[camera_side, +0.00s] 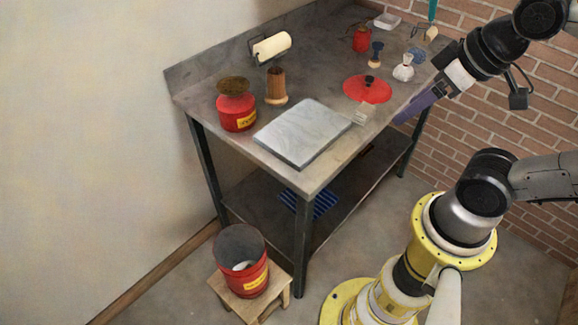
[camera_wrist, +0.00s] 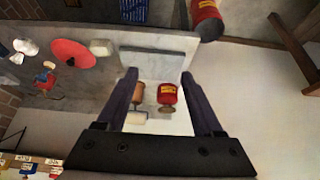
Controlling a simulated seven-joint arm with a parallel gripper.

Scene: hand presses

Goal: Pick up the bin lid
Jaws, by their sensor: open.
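The bin lid, a flat red disc (camera_side: 367,90) with a dark knob, lies on the grey table towards its right side. It also shows at the left of the wrist view (camera_wrist: 72,54). The bin, a red can with a yellow label (camera_side: 242,270), stands open on a wooden stool in front of the table, with something pale inside. My gripper (camera_side: 402,119) is open and empty, to the right of the lid and apart from it. In the wrist view its two fingers (camera_wrist: 159,75) are spread, with the lid outside them to the left.
A pale marbled slab (camera_side: 302,132) lies at the table's front.

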